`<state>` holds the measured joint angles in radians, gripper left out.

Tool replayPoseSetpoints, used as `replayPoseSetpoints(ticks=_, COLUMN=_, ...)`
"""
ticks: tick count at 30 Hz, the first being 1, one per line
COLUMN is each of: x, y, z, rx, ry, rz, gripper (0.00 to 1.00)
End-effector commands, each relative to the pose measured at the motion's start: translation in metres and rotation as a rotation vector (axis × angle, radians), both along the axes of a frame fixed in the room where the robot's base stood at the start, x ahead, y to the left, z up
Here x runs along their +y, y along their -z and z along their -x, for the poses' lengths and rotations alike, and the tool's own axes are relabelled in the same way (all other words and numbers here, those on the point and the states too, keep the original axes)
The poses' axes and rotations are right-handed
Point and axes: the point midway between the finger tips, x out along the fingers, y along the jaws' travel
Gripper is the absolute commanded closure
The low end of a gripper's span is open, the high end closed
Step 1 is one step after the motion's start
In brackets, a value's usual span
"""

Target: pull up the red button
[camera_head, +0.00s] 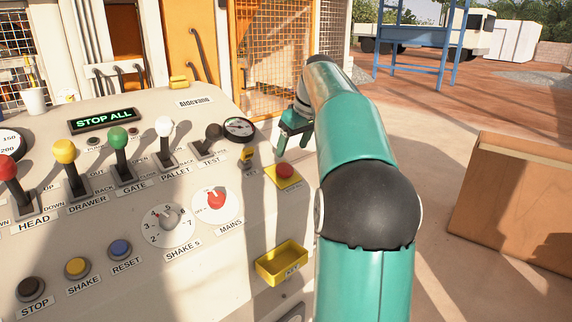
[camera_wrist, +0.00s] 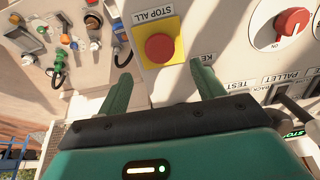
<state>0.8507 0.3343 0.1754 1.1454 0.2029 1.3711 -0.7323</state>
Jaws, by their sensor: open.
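The red button (camera_head: 285,170) is a round red cap on a yellow square plate on the sloped control panel, right of the red mains dial. In the wrist view the red button (camera_wrist: 159,47) sits on its yellow plate beside a "STOP ALL" label, ahead of my fingertips and roughly between their lines. My gripper (camera_head: 293,143) is teal, open and empty, just above and behind the button in the head view. In the wrist view both fingers of my gripper (camera_wrist: 162,77) show spread apart. I cannot tell the exact gap between fingertips and button.
The control panel (camera_head: 120,235) carries several levers with coloured knobs, left of my arm. A yellow key tray (camera_head: 282,262) lies below the button. A round gauge (camera_head: 239,128) and a black lever (camera_head: 213,133) stand near my gripper. A brown box (camera_head: 515,200) stands right.

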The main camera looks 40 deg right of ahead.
Motion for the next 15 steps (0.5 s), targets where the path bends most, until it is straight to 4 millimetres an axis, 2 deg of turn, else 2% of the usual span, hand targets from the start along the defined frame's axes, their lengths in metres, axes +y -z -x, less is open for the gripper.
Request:
replayPoseSetpoints(ticks=3, x=0.001, y=0.024, z=-0.009, rx=0.004, ry=-0.001, rz=-0.003, gripper=0.33)
replayPoseSetpoints(ticks=9, x=0.001, y=0.055, z=-0.023, rx=0.002, ry=0.0, rz=-0.001, gripper=0.33)
replayPoseSetpoints(ticks=15, x=0.002, y=0.069, z=-0.029, rx=0.0, ry=0.0, rz=-0.001, gripper=0.33)
